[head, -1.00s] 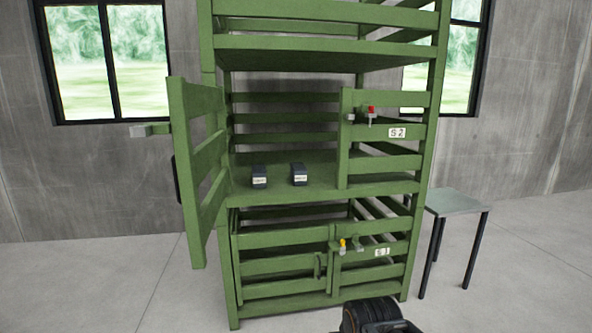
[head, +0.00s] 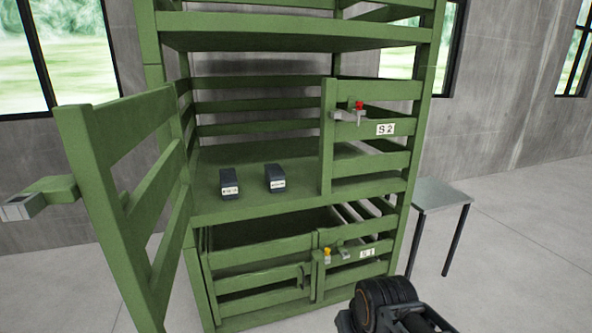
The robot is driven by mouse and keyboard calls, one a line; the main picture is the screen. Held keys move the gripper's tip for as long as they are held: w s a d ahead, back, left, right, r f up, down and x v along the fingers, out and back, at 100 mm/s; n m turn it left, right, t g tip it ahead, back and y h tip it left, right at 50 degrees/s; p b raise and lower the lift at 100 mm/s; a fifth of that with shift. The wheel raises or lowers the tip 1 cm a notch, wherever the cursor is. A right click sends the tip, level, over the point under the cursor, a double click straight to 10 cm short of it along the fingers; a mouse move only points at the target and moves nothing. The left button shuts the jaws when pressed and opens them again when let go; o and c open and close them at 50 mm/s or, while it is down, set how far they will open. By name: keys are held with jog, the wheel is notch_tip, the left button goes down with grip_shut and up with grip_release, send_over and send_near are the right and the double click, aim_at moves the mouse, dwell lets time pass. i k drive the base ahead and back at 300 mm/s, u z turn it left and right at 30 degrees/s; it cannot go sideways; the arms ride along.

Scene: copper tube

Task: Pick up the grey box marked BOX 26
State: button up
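Two small dark grey boxes with white labels stand on the middle shelf (head: 215,207) of a green slatted rack, behind an open door. One is the left box (head: 229,182); the other is the right box (head: 274,178), a short gap away. Their label text is too small to read, so I cannot tell which is BOX 26. Part of my arm shows at the bottom right, below and in front of the rack. My gripper's fingers cannot be made out there.
The green door (head: 135,205) swings out toward me on the left, with a latch (head: 38,200) jutting from it. A fixed panel marked S2 (head: 372,148) closes the shelf's right side. A closed lower compartment marked S1 (head: 350,262) is below. A small table (head: 440,194) stands right.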

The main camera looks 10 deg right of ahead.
aim_at(275, 176)
jog(key=i, duration=1.95)
jog(key=u, duration=0.45)
